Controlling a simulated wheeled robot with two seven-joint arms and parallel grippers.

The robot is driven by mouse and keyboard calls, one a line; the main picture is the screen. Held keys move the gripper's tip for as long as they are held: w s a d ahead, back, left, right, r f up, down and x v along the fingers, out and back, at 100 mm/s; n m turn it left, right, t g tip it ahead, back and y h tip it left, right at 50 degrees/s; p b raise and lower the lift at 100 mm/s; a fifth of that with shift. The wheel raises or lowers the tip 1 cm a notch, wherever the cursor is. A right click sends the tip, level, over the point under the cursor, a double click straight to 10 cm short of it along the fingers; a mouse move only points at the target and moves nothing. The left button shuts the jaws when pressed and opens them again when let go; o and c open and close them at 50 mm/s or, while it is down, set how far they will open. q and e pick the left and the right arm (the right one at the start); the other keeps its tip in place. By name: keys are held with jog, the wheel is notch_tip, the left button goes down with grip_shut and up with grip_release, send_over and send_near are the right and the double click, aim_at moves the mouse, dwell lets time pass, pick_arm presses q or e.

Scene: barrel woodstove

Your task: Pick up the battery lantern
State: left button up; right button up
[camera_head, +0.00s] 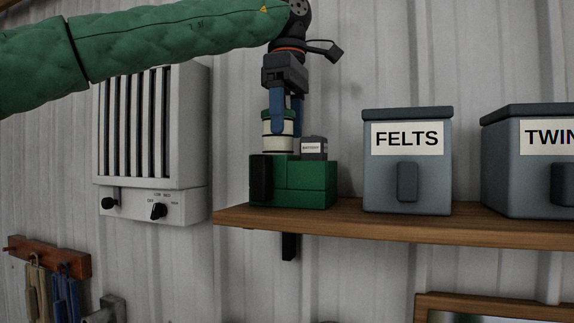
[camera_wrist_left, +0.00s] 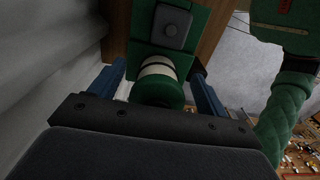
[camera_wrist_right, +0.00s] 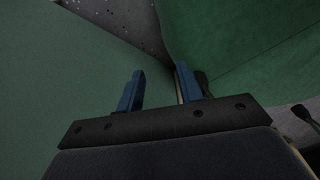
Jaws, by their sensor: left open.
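The battery lantern has a cream-and-green round lamp (camera_head: 277,135) on top of a green body (camera_head: 305,180). A grey block labelled BATTERY (camera_head: 314,148) sits beside the lamp on the body. The lantern stands upright at the left end of a wooden shelf (camera_head: 400,227). My left gripper (camera_head: 287,115) points down from above, open, with its blue fingers on either side of the lamp. In the left wrist view the green cap (camera_wrist_left: 158,92) lies between the fingers; I cannot tell if they touch. My right gripper (camera_wrist_right: 160,85) is open and empty, away from the lantern.
A grey bin labelled FELTS (camera_head: 407,165) stands right of the lantern, with a TWINE-like labelled bin (camera_head: 520,180) farther right. A white wall heater (camera_head: 150,140) hangs left of the shelf. Corrugated wall lies close behind. Green surfaces (camera_wrist_right: 80,90) fill much of the right wrist view.

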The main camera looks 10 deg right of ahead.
pick_arm(q)
jog(key=shift+s+d, duration=0.1)
jog(key=shift+c, duration=1)
grip_shut()
jog(key=shift+r, duration=0.1)
